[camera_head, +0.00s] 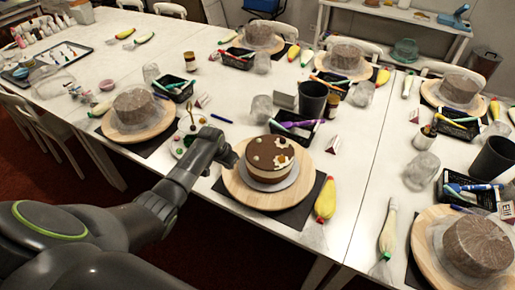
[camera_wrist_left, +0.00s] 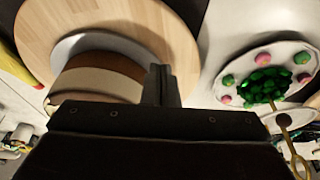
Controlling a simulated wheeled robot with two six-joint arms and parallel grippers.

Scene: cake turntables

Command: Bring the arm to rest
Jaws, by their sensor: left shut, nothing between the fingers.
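My left arm reaches in from the lower left of the head view. Its gripper (camera_head: 230,158) is just left of a brown and cream cake (camera_head: 267,168) with pale patches on top. The cake stands on a round wooden turntable (camera_head: 243,194). In the left wrist view the gripper's fingers (camera_wrist_left: 161,84) are shut and empty. There the cake (camera_wrist_left: 98,86) and the turntable (camera_wrist_left: 165,22) show behind and to the left of the fingers. Whether the fingers touch the turntable I cannot tell. My right gripper is not in view.
A white plate with green and pink bits (camera_wrist_left: 232,68) lies right of the fingers; a black tray of tools (camera_head: 290,133) stands behind the cake. A yellow piping bag (camera_head: 325,200) lies right of the turntable. More wrapped cakes (camera_head: 135,107) stand around the table.

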